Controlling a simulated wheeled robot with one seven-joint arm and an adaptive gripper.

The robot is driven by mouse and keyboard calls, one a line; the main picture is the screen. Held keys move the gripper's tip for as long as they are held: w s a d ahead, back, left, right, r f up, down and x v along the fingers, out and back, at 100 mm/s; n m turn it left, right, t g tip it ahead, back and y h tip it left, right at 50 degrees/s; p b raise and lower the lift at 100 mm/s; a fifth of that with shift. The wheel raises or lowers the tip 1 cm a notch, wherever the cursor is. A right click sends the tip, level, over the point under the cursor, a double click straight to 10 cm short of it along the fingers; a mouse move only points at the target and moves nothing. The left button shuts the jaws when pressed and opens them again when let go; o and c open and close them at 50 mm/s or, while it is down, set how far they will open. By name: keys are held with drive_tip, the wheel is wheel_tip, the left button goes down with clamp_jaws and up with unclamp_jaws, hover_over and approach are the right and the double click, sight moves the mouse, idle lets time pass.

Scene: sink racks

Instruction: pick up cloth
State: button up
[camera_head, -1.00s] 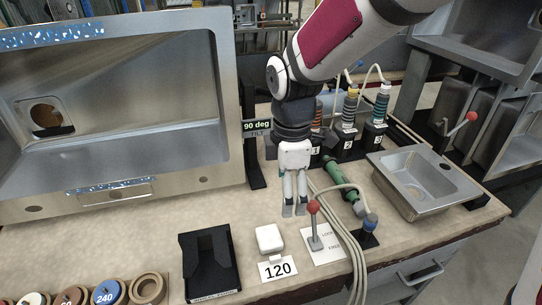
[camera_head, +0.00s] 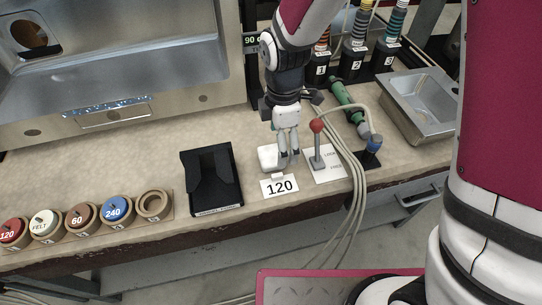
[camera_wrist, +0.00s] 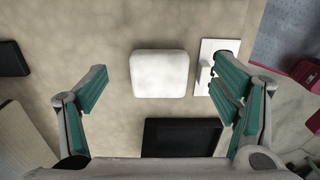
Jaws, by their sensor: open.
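The cloth (camera_head: 268,158) is a small white folded square with rounded edges, lying flat on the beige worktop behind the "120" card. In the wrist view the cloth (camera_wrist: 159,73) lies between and below my open fingers, a little ahead of them. My gripper (camera_head: 289,158) points down over the cloth's right side in the head view. Its two teal-padded fingers (camera_wrist: 159,85) are spread wide, with nothing between them. Contact with the cloth cannot be told from these views.
A red-knobbed lever (camera_head: 317,146) stands close to the right of my gripper. A black holder (camera_head: 211,180) sits to the left. Hoses (camera_head: 352,165), a green tool (camera_head: 346,98) and a metal sink (camera_head: 422,103) lie right. Round labelled discs (camera_head: 115,209) line the left front.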

wheel_tip(320, 180, down, 3)
drive_tip(key=shift+f, duration=0.2)
drive_tip(key=c, duration=1.2)
drive_tip(key=shift+c, duration=0.2)
drive_tip(key=shift+r, duration=0.1)
wheel_tip(320, 180, up, 4)
drive_tip(key=shift+s+f, duration=0.15)
drive_tip(key=s+d+r+p, duration=0.1)
drive_tip(key=s+d+p, duration=0.2)
drive_tip(key=s, duration=1)
drive_tip(key=shift+d+r+p, duration=0.15)
drive_tip(key=shift+r+p, duration=0.1)
drive_tip(key=shift+p, duration=0.1)
